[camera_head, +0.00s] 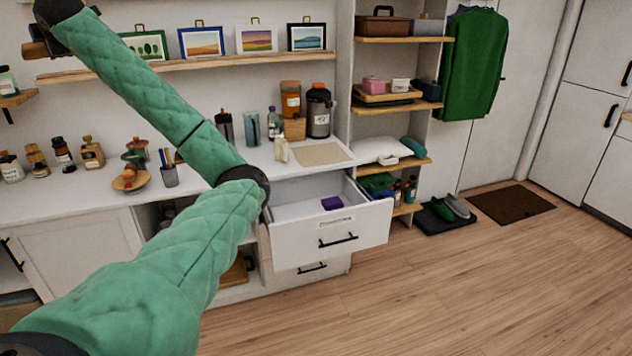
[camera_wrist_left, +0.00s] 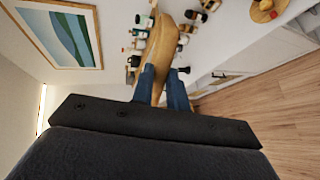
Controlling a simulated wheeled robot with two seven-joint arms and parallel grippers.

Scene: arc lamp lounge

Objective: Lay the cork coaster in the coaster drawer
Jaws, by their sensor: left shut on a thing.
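The open white drawer (camera_head: 311,247) has a front label too small to read clearly. A purple block (camera_head: 332,203) lies inside it. My right gripper is out of view.
The white counter (camera_head: 235,160) above the drawer holds a tan mat (camera_head: 320,153), a black canister (camera_head: 319,110) and bottles. A wall shelf (camera_head: 250,60) carries framed pictures. An open shelf unit (camera_head: 398,103) stands right of the drawer. The wooden floor (camera_head: 450,290) before it is clear.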

